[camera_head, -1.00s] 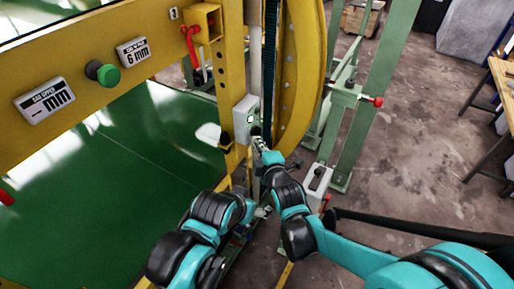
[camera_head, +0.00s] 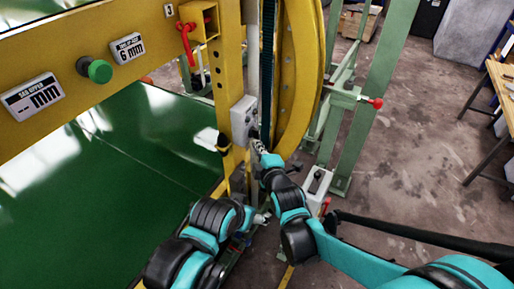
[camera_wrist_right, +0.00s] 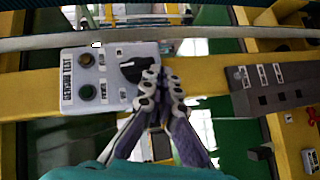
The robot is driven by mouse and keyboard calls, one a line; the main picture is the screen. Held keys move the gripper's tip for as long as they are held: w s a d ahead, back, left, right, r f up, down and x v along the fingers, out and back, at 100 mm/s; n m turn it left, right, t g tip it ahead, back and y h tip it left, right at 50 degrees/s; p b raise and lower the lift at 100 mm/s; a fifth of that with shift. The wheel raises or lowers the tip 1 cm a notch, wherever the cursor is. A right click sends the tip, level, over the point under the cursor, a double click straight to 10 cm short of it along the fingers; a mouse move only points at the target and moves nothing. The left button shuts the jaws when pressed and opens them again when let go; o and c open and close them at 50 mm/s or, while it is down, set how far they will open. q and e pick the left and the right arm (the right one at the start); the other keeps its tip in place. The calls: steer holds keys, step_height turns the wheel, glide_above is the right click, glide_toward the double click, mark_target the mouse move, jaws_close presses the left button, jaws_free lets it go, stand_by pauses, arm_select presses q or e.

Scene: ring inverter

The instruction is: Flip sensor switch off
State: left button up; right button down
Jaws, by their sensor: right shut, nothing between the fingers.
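The grey sensor test box (camera_wrist_right: 108,80) is fixed to a yellow beam in the right wrist view. It carries a dark brown button, a dark green button and a black knob-like switch (camera_wrist_right: 131,68). The box also shows on the yellow post in the head view (camera_head: 241,120). My right gripper (camera_wrist_right: 160,82) is shut and empty, with its fingertips at the box's right edge, close beside the switch. Whether they touch it I cannot tell. In the head view my right gripper (camera_head: 259,147) is just below the box. My left gripper (camera_head: 262,217) is low and partly hidden; its fingers are unclear.
A dark grey box with several buttons (camera_wrist_right: 268,90) is right of my right gripper in the wrist view. A yellow wheel (camera_head: 301,80) stands beside the post. A green button (camera_head: 98,71) and two mm displays sit on the yellow panel.

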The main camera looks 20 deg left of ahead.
arm_select(q)
steer(key=shift+w+f+b, duration=0.25)
steer(key=shift+f+b, duration=0.15)
steer(key=shift+f, duration=0.15)
arm_select(e)
steer(key=shift+w+f, duration=0.3)
steer(key=shift+f, duration=0.1)
stand_by(0.9)
